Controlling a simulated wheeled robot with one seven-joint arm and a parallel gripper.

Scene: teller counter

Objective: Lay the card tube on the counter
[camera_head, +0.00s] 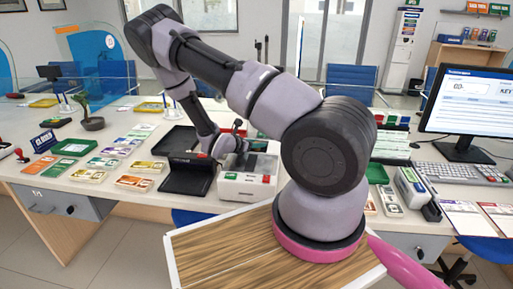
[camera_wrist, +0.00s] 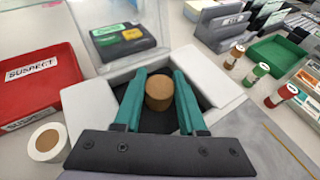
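The card tube is most likely the plain brown cylinder (camera_wrist: 159,93), seen nearly end-on in the wrist view. It is between the two teal fingers of my gripper (camera_wrist: 160,82), above or within a dark recess framed by white blocks. The fingers stand apart, with their tips near the tube's sides; whether they touch it is unclear. In the head view my gripper (camera_head: 238,128) is low over the white machine (camera_head: 247,185) on the counter (camera_head: 128,197), and the tube cannot be made out there.
Several small capped tubes (camera_wrist: 260,73) and a green tray (camera_wrist: 272,58) are right. A black stand (camera_head: 188,176) adjoins the machine; card stacks cover the counter's left.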

